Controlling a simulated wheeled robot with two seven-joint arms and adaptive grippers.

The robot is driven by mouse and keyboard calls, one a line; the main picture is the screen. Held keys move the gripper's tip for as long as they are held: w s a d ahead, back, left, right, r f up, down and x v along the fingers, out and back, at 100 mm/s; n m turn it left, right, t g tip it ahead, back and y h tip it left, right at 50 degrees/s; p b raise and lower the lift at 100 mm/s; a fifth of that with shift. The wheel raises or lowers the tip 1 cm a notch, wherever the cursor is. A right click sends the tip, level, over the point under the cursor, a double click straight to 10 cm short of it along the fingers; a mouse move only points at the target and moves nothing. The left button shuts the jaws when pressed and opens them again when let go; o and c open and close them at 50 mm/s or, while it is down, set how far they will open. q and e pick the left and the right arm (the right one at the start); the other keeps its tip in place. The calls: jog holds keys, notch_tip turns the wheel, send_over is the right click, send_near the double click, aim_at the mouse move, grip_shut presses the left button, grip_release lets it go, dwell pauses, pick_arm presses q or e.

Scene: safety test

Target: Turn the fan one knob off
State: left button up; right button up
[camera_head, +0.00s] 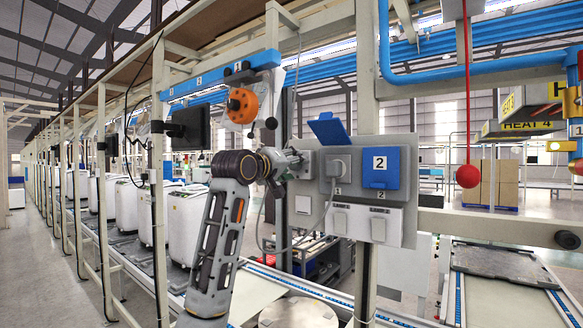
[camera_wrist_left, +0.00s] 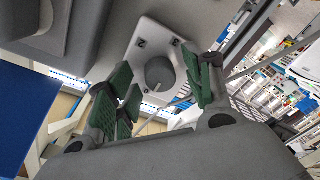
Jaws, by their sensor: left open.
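My left gripper (camera_wrist_left: 158,72) is open, with green-padded fingers on both sides of the knob. I cannot tell whether the pads touch it. In the head view my left gripper (camera_head: 295,163) is at the left end of the grey control panel (camera_head: 350,146) and hides the knob there. No fan label is readable. My right gripper is not in view.
Right of the gripper are a plugged socket (camera_head: 339,163) with its blue lid (camera_head: 327,128) raised, a shut blue cover (camera_head: 381,168) marked 2, and two lamp switches (camera_head: 366,222). A grey cable hangs below the socket near my wrist. A red ball (camera_head: 467,176) hangs at right.

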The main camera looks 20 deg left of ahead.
pick_arm(q)
jog(key=shift+s, duration=0.15)
jog(key=v, duration=1.1)
jog(key=shift+s, duration=0.3)
jog(key=shift+a, duration=0.15)
